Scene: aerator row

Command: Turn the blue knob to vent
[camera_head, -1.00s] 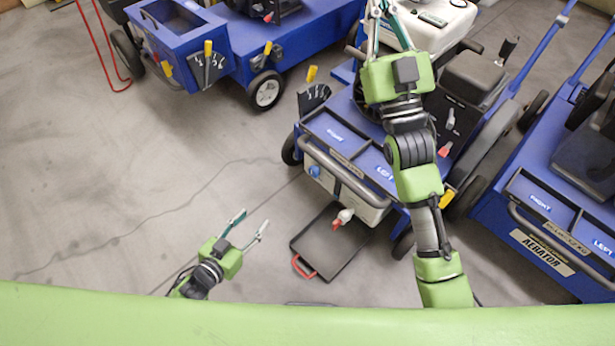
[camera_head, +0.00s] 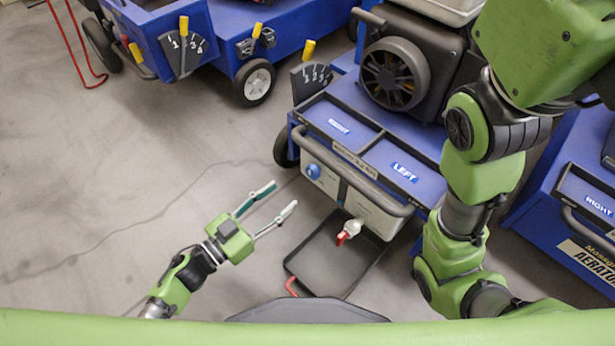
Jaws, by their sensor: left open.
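The blue knob (camera_head: 312,171) sits on the pale front panel of the middle blue aerator (camera_head: 405,155), at the panel's left end under the grey bar. My left gripper (camera_head: 283,202) is open and empty, its two fingers pointing up and right. It is below and left of the knob, apart from it. My right arm rises at the right side of the view, and its gripper is out of the picture. Any markings around the knob are too small to read.
A black drip tray (camera_head: 300,262) with a red handle lies on the floor under a white spout with a red lever (camera_head: 347,232). A second aerator (camera_head: 165,35) stands at the upper left, another (camera_head: 570,200) at the right. The floor at left is clear.

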